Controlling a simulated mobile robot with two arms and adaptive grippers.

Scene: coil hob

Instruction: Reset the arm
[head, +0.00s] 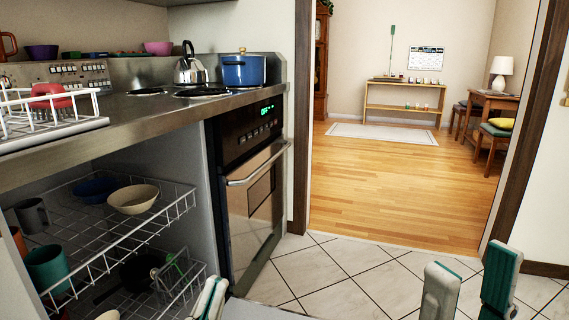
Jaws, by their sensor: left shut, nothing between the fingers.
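My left gripper (208,299) shows at the bottom edge in the head view, left of centre. Its pale fingers are together with nothing between them, in front of the lower wire rack and the oven. My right gripper (471,264) is at the bottom right. Its two pale fingers with green pads stand apart, and the gap between them is empty, with tiled floor behind. Most of both arms is out of the frame.
Wire racks (165,205) with bowls and cups extend from the cabinet at left. The oven (250,185) stands beside them under the counter. A blue pot (243,72) and a kettle (190,68) stand by the hob. Tiled floor (340,270) is clear up to the doorway.

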